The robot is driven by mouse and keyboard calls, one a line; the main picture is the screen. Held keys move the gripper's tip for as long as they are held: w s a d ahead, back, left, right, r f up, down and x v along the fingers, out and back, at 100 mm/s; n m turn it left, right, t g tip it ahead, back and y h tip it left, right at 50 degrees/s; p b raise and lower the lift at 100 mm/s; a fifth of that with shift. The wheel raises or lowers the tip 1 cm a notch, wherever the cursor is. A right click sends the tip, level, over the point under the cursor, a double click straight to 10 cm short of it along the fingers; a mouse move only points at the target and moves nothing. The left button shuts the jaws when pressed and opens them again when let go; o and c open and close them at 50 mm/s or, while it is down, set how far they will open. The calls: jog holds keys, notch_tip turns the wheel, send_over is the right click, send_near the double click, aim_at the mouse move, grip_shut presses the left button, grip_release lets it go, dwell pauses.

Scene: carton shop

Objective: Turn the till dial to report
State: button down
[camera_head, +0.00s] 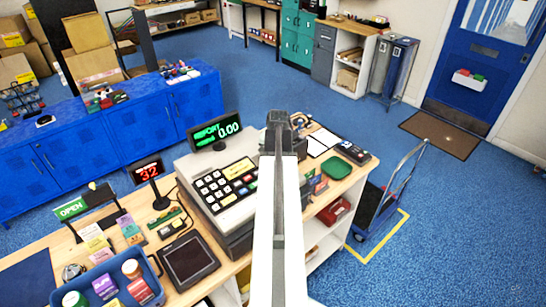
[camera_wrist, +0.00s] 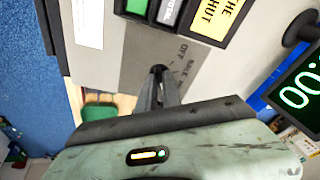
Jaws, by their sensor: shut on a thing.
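The till (camera_head: 215,170) is a grey register with a keypad, standing on the wooden counter. Its green display (camera_head: 215,132) appears to read REPORT and 0.00; part of the display also shows in the wrist view (camera_wrist: 300,92). In the wrist view, the small dark dial (camera_wrist: 158,69) is on a grey panel with printed words around it, one reading OFF. My gripper (camera_wrist: 160,78) is shut on the dial, and its fingers hide most of it, so its pointing direction is unclear. In the head view my arm covers the till's right side and the dial.
A red number display (camera_head: 147,172), a dark tablet (camera_head: 188,259) and a blue bin (camera_head: 118,285) stand left of the till. A green tray (camera_head: 335,167) lies to its right. A hand trolley (camera_head: 385,195) stands on the floor at right. Open blue carpet lies beyond.

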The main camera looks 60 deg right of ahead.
jog(key=shift+s, duration=0.1)
jog(key=c, duration=1.5)
grip_release()
jog(key=shift+a, duration=0.1)
jog(key=shift+f, duration=0.15)
jog(key=p+v, duration=0.7)
jog(key=v, duration=0.1)
